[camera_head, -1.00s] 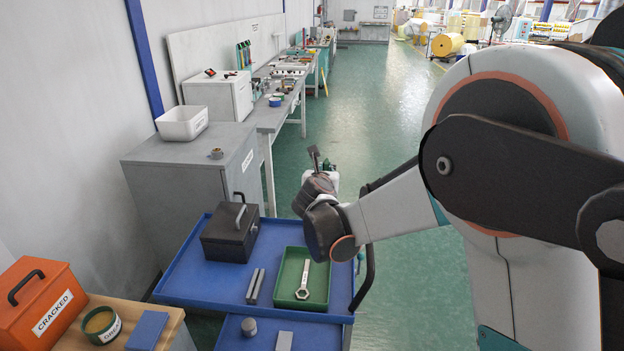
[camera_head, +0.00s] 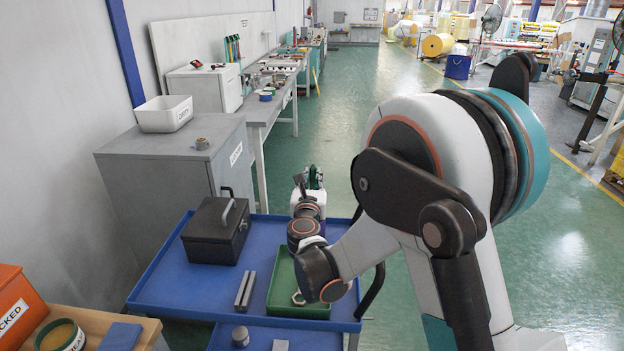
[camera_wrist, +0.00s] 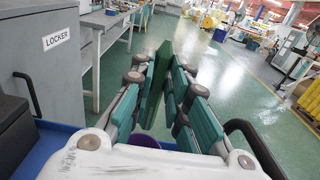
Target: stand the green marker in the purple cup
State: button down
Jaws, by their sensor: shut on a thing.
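My gripper (camera_head: 312,180) is above the far edge of the blue cart, small and partly hidden by my wrist in the head view. In the wrist view my gripper (camera_wrist: 160,85) is shut on a dark green long thing, which I take to be the green marker (camera_wrist: 156,82); it is upright, slightly tilted, between the teal pads. A purple patch, likely the purple cup (camera_wrist: 146,141), shows below and between the fingers. Most of it is hidden, and I cannot tell whether the marker touches it.
The blue cart (camera_head: 165,288) carries a black cash box (camera_head: 212,243), grey bars (camera_head: 245,291) and a green tray (camera_head: 283,303) with a wrench, now mostly hidden by my arm. A grey locker (camera_head: 150,185) stands left. Open floor lies right.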

notch_tip(320, 180, down, 11)
jog(key=b, duration=0.2)
dwell(1.0)
jog(key=c, duration=1.5)
grip_release()
jog(key=shift+o, duration=0.2)
jog(key=s, duration=0.7)
jog(key=shift+s, duration=0.3)
